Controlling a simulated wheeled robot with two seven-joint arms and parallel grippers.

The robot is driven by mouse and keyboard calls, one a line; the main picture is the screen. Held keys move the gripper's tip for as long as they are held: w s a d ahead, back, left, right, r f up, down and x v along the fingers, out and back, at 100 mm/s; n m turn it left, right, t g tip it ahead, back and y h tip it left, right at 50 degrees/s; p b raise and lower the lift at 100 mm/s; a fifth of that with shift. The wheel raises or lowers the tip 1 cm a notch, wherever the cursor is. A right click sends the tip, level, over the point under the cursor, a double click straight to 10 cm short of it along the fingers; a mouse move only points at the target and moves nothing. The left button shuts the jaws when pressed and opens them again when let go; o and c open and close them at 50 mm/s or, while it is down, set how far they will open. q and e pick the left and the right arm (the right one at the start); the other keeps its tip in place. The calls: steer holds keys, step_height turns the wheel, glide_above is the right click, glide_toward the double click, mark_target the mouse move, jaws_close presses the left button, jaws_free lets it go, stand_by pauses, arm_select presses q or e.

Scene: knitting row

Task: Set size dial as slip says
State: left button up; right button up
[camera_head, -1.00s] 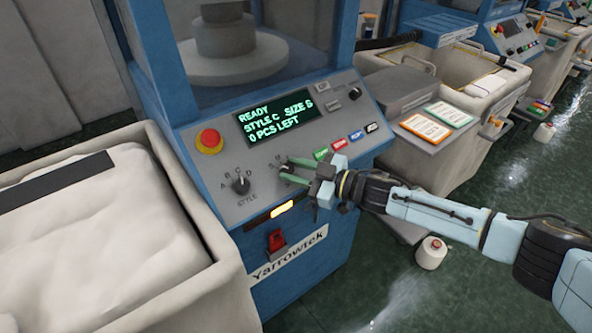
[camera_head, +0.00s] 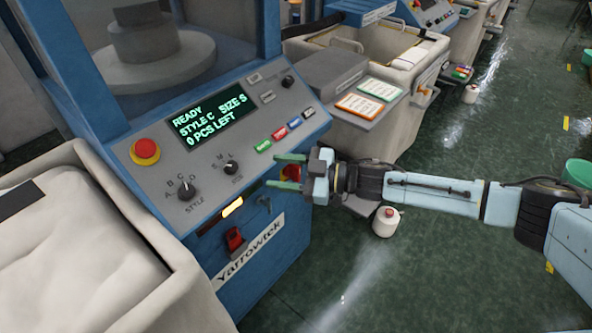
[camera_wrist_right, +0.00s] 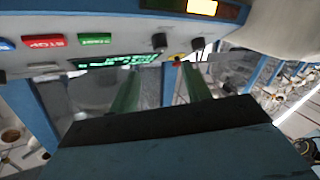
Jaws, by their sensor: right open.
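The size dial (camera_head: 231,168) is a small black knob on the sloped grey panel, with S, M and L marks around it. I cannot tell exactly where its pointer stands. The display (camera_head: 215,114) reads READY, STYLE C, SIZE S, 0 PCS LEFT. An orange-edged slip (camera_head: 358,105) and a green-edged slip (camera_head: 379,89) lie on a side shelf, their print too small to read. My right gripper (camera_head: 281,172) is open and empty, right of the size dial and apart from it. In the right wrist view its green fingers (camera_wrist_right: 162,92) stand apart. My left gripper is out of view.
The style dial (camera_head: 187,190) and red emergency stop (camera_head: 145,151) are left of the size dial. Coloured buttons (camera_head: 279,133) sit to its upper right. A red switch (camera_head: 235,240) is below. A cloth-filled bin (camera_head: 150,215) stands at left.

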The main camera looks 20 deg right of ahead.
steer(key=shift+v, duration=1.65)
steer(key=d+f+m+t+h, duration=0.2)
steer(key=d+f+m+h, duration=0.15)
steer(key=f, duration=0.65)
steer(key=d+f+m+t+h, duration=0.25)
steer(key=f+m+h, duration=0.2)
steer(key=f, duration=0.65)
steer(key=s+d+f+m+g+h, duration=0.2)
steer(key=s+d+f+h, duration=0.15)
steer(key=s+f, duration=0.45)
steer(key=s+d+f+m+g+h, duration=0.2)
steer(key=s+d+f+g+h, duration=0.15)
steer(key=s+f, duration=0.95)
steer(key=s+f+m+g, duration=0.1)
steer(key=s+f+g, duration=0.2)
steer(key=s, duration=1)
steer(key=s+a+f+g, duration=0.1)
steer(key=s+f, duration=0.3)
steer(key=s, duration=0.8)
steer(key=shift+s+f+m+g, duration=0.3)
steer(key=shift+s+m+g, duration=0.1)
steer(key=shift+g, duration=0.5)
